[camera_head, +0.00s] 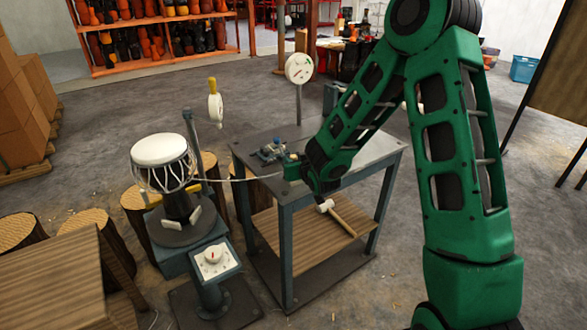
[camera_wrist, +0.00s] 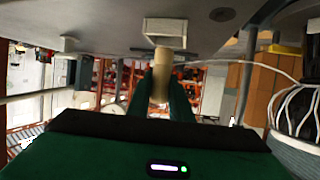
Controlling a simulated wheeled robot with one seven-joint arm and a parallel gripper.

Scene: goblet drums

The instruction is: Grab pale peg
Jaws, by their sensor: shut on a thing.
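The pale peg (camera_wrist: 161,72) is a short tan cylinder in the middle of the wrist view. The two green fingers of my gripper (camera_wrist: 160,98) are shut on it, one on each side. One end of the peg points at a pale square block (camera_wrist: 165,33) on the grey table surface; I cannot tell whether they touch. In the head view my gripper (camera_head: 293,169) is low over the left part of the grey table (camera_head: 345,150).
A roped goblet drum (camera_head: 163,165) stands on a round stand left of the table, with a thin cable between them. Small metal parts (camera_head: 270,150) lie beside my gripper. A mallet (camera_head: 337,216) lies on the lower wooden shelf. A round dial (camera_head: 299,68) stands behind.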

